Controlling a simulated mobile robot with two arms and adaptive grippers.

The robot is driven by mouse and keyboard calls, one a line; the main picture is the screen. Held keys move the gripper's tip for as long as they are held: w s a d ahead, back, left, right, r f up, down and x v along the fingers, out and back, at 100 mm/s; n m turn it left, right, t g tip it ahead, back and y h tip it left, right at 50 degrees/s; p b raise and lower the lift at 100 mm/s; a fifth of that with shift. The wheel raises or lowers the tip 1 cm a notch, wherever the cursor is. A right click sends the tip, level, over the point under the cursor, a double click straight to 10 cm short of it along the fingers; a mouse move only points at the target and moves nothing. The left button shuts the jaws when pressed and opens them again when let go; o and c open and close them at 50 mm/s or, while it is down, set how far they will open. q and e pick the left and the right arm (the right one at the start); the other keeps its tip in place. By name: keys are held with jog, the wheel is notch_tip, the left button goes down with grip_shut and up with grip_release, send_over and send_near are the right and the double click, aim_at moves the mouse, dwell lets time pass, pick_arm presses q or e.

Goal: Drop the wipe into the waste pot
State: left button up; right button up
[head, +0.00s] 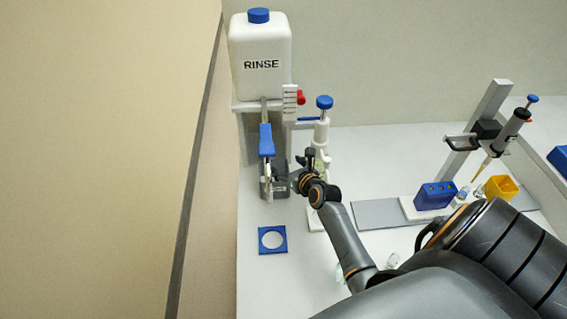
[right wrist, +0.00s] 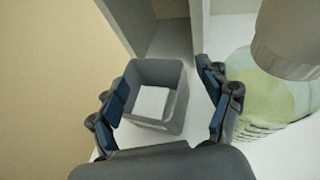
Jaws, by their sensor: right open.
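The waste pot (right wrist: 177,76) is a grey, square, open-topped box in the middle of the right wrist view. A white, flat, square piece that looks like the wipe (right wrist: 152,102) lies inside it, within the walls. My right gripper (right wrist: 166,98) is open, its dark blue fingers apart on either side of the pot, with nothing between the pads that I can see held. In the head view my right gripper (head: 284,184) is at the grey pot (head: 269,194) below the blue-handled tap, partly covering it. My left gripper is not in view.
A white RINSE bottle (head: 260,60) stands on a shelf above the pot. A greenish clear vessel (right wrist: 265,95) is close to my right finger.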

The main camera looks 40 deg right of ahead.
jog(key=v, duration=0.5)
jog(key=shift+s, duration=0.1)
jog(key=shift+a, duration=0.1)
dwell(0.4)
